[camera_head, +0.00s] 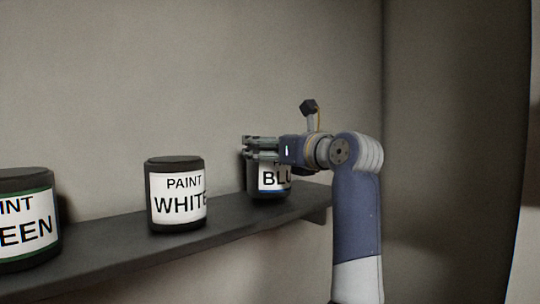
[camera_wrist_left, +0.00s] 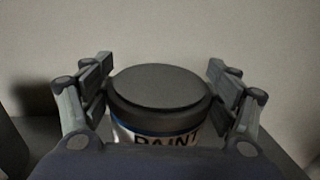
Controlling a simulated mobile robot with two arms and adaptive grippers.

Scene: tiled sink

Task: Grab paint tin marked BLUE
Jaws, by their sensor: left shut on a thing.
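The black paint tin marked BLUE (camera_head: 270,182) stands upright on the dark shelf, near its right end. My left gripper (camera_head: 262,149) is at the top of this tin, shut on it, and covers part of the label. In the left wrist view the tin's dark lid (camera_wrist_left: 160,86) sits between the two fingers of the left gripper (camera_wrist_left: 163,95), with a blue band and the word PAINT below it. My right gripper is in neither view.
The paint tin marked WHITE (camera_head: 177,195) stands on the shelf (camera_head: 112,250) to the left. A green-banded tin (camera_head: 28,222) is further left, cut by the picture edge. A plain wall is close behind. The room right of the shelf end is open.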

